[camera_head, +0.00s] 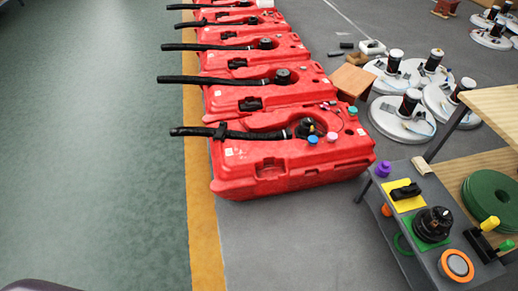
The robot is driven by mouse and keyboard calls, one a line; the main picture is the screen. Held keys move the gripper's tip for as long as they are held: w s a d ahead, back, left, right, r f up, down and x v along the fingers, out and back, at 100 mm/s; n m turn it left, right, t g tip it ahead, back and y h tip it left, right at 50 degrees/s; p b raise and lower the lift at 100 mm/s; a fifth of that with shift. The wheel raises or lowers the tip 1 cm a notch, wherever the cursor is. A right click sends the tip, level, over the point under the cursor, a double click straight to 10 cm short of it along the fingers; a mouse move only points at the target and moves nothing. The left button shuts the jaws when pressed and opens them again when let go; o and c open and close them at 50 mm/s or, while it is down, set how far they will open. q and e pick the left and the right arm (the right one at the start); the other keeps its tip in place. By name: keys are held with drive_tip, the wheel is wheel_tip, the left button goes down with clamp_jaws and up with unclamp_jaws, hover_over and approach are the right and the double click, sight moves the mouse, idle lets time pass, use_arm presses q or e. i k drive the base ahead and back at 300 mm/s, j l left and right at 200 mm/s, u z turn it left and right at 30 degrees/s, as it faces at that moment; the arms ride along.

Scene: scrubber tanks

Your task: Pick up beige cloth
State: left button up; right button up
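A small beige piece (421,165) lies at the back edge of the grey cart top at the right. It may be the beige cloth, but it is too small to tell cloth from a block. It lies just behind a yellow plate with a black part (405,192). Nothing touches it from above. Neither of my grippers shows in the head view.
Red tanks (290,165) with black hoses stand in a row at the centre. The grey cart (400,222) carries a black knob on green (433,222) and an orange ring (457,265). A wooden shelf (490,110) stands beside it. Green floor at left is clear.

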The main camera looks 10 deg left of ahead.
sight(419, 163)
drive_tip(key=i+l+z, duration=0.1)
drive_tip(key=i+z, duration=0.35)
drive_tip(key=i, duration=0.45)
